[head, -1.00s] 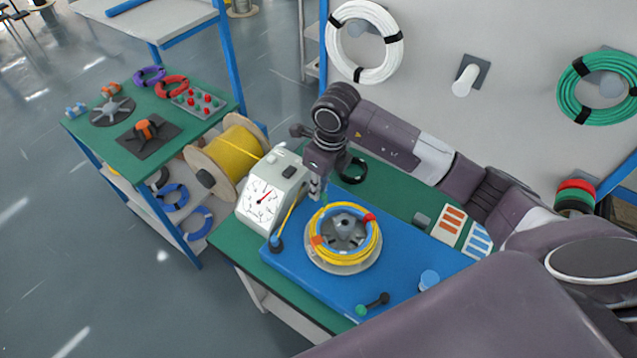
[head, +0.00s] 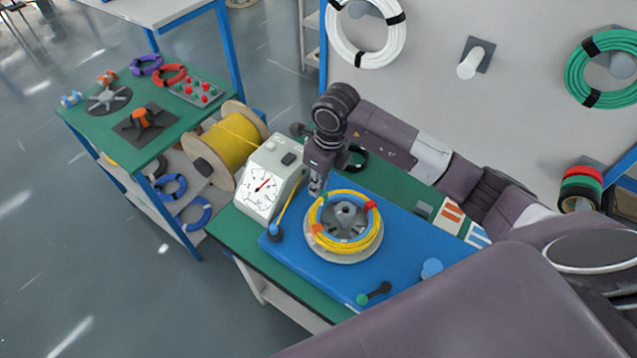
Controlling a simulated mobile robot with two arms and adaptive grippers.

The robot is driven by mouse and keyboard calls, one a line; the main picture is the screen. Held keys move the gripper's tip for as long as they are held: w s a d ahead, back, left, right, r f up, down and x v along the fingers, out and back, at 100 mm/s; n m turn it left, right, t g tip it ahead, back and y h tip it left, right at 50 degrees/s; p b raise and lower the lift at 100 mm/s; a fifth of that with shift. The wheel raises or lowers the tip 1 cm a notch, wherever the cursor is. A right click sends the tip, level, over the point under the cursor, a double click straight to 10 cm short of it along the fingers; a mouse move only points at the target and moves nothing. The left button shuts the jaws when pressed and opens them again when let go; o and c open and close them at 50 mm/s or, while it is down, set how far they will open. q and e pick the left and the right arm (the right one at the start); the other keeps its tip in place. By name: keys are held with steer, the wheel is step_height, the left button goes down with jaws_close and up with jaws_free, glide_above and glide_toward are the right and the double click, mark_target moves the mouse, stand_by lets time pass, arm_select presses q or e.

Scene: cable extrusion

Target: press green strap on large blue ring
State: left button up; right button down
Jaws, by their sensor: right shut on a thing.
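My right gripper (head: 316,189) points down at the back left rim of a coil and is shut on the small green strap (head: 322,199). The strap is at the coil's rim; I cannot tell whether it is pressed fully on. The coil is yellow cable (head: 375,240) with a blue ring (head: 325,213) showing at its inner side, around a grey hub (head: 345,215) on a round plate. A red strap (head: 371,205) sits on its right and an orange strap (head: 317,229) on its left. My left gripper is not in view.
A white dial gauge box (head: 262,188) stands left of the coil, with a yellow cable spool (head: 230,143) behind. A green-tipped black handle (head: 375,293) and a blue cylinder (head: 431,268) are on the blue board (head: 310,265). White and green coils hang on the wall.

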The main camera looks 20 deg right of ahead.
mark_target(318, 198)
steer(key=shift+f, duration=0.1)
steer(key=shift+f+b, duration=1.3)
steer(key=shift+f, duration=0.1)
steer(key=shift+f+b, duration=0.5)
steer(key=shift+s+f, duration=0.15)
steer(key=shift+f, duration=0.05)
stand_by(1.1)
steer(key=c, duration=1.8)
jaws_free()
steer(key=shift+c, duration=0.2)
steer(key=shift+r, duration=0.1)
steer(key=shift+w+r, duration=0.2)
steer(key=shift+r, duration=0.35)
steer(key=shift+r+p, duration=2.15)
steer(key=shift+r, duration=1.3)
